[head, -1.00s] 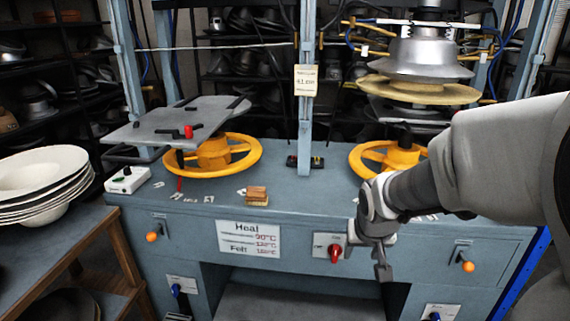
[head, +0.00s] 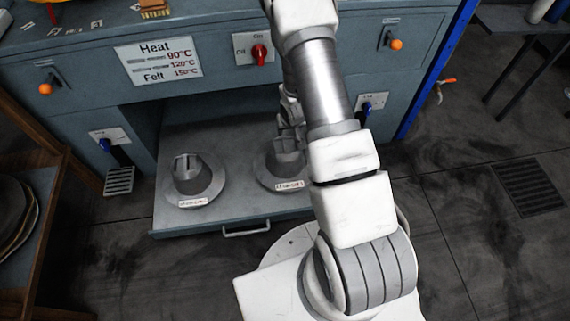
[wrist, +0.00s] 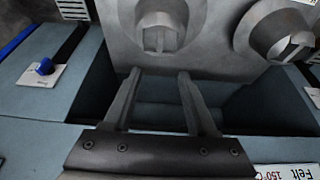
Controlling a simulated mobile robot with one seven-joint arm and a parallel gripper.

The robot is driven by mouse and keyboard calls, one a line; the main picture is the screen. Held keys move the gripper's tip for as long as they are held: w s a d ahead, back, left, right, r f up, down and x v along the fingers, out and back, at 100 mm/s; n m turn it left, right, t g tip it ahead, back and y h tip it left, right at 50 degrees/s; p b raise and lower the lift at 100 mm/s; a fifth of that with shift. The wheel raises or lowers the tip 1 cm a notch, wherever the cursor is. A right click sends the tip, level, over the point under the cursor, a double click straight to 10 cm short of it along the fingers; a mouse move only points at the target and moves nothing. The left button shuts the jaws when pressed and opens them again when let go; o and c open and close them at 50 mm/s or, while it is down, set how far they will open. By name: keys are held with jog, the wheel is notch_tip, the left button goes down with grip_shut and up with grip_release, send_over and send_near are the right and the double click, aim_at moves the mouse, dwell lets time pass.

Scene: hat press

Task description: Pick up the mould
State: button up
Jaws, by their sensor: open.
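Two grey moulds, each a round hub with a slot on a wide flange, stand on the pulled-out tray (head: 225,217) under the press. The left mould (head: 190,176) is fully in view in the head view. The right mould (head: 282,168) is partly covered by my arm. My gripper (wrist: 159,72) is open and empty, its two fingers pointing at the right mould, which shows at the top of the wrist view (wrist: 160,28). The left mould shows in the wrist view (wrist: 283,34) at the upper right. In the head view my gripper is largely hidden behind the arm, by the right mould.
The cabinet front carries a heat sign (head: 157,60), a red switch (head: 259,52) and orange knobs (head: 395,44). The tray has a handle (head: 246,229) at its front. A wooden shelf (head: 48,215) stands at the left. Cabinet walls flank the tray opening.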

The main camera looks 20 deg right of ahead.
notch_tip(320, 180, down, 3)
jog(key=b, duration=0.5)
send_near(285, 145)
notch_tip(285, 145, down, 3)
jog(key=shift+s+d+f, duration=0.1)
jog(key=shift+w+r+b+x, duration=0.15)
jog(key=shift+b+x, duration=0.3)
jog(key=shift+x, duration=0.55)
jog(key=shift+w+b+x, duration=0.2)
jog(key=shift+b+x, duration=0.3)
jog(key=shift+x, duration=0.5)
jog(key=shift+w+r+b+x, duration=0.15)
jog(key=shift+b+x, duration=0.3)
jog(key=shift+x, duration=0.55)
grip_shut()
jog(key=shift+w, duration=0.2)
